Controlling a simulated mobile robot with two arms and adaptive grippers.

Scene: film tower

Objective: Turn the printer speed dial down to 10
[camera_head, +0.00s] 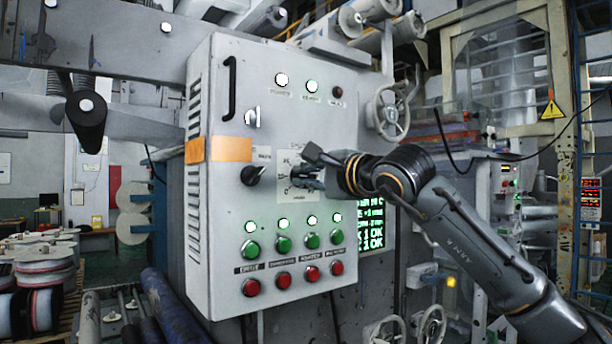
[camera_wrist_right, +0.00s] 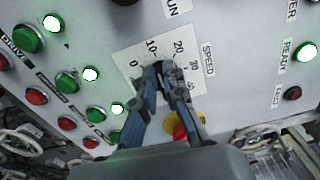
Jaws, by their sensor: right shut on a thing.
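The speed dial's white scale plate (camera_head: 284,160) is on the front of the grey control cabinet. In the right wrist view the plate (camera_wrist_right: 133,53) shows the marks 0, 10, 20, 30 and 40, with the word SPEED beside it. My right gripper (camera_head: 302,176) reaches in from the right to the plate. In the wrist view its two fingers (camera_wrist_right: 159,70) are closed around the dial at the plate's middle. They hide most of the dial, so I cannot tell which mark it points to. My left gripper is not in view.
A black selector knob (camera_head: 252,175) is left of the plate. Green buttons (camera_head: 283,244) and red buttons (camera_head: 283,278) sit below it. A red and yellow button (camera_wrist_right: 187,127) lies close behind my fingers in the wrist view. A handwheel (camera_head: 389,113) is right of the cabinet.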

